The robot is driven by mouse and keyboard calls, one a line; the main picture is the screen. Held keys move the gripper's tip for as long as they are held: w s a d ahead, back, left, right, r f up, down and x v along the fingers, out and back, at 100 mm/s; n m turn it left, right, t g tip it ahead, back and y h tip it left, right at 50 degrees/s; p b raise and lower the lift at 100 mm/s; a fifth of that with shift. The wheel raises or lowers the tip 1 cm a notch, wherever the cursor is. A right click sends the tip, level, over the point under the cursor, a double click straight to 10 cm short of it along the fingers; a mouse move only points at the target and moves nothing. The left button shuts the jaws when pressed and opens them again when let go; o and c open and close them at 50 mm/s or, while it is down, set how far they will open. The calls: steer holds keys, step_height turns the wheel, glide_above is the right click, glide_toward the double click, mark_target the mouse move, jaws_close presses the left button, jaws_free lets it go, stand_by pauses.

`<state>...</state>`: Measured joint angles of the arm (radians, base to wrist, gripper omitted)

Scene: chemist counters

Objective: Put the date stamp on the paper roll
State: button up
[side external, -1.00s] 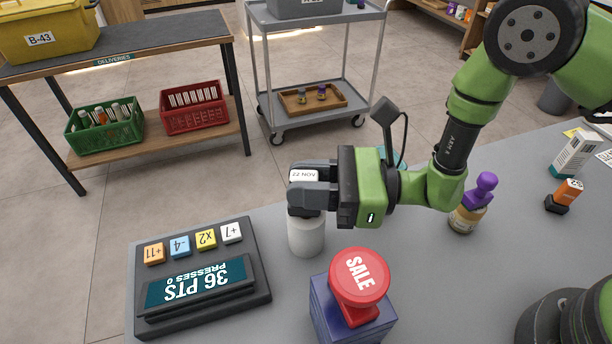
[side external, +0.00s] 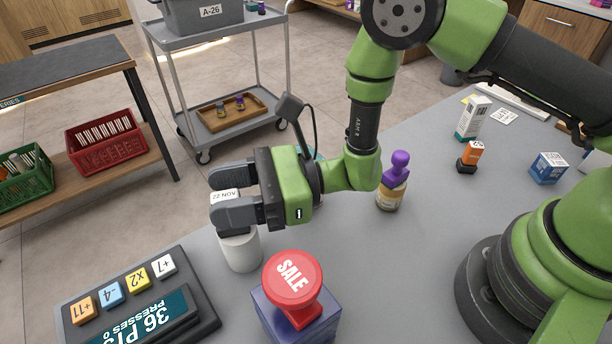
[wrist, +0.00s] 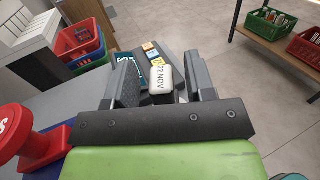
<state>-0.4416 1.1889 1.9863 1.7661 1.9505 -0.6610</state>
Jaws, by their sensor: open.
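The date stamp has a pale top marked "22 NOV" (side external: 226,196) and a dark lower part. It stands upright on the white paper roll (side external: 241,252), which is upright on the grey counter. My gripper (side external: 222,194) is open, with one finger on each side of the stamp. In the wrist view the stamp (wrist: 161,80) is between the two fingers (wrist: 163,84), with a visible gap at its sides. The fingers partly hide the stamp's lower part in the side view.
A red SALE stamp (side external: 293,280) on a blue box is close in front. A points panel with coloured keys (side external: 205,306) is at left. A purple-topped bottle (side external: 391,193) stands behind my gripper. Small boxes (side external: 473,119) are farther right. The counter between is clear.

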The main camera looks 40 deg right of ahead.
steer(key=v, duration=1.2)
steer(key=s+r+n+g+h, duration=0.4)
steer(key=s+r+n+g, duration=0.65)
steer(key=r+n, duration=0.35)
steer(key=s+d+r+n+t+h, duration=0.1)
steer(key=d+r+n+t+h, duration=0.3)
steer(key=d+t+h, duration=0.6)
steer(key=shift+d+r+t+h, duration=0.3)
steer(key=shift+d+r+t, duration=0.15)
steer(key=shift+d, duration=1.05)
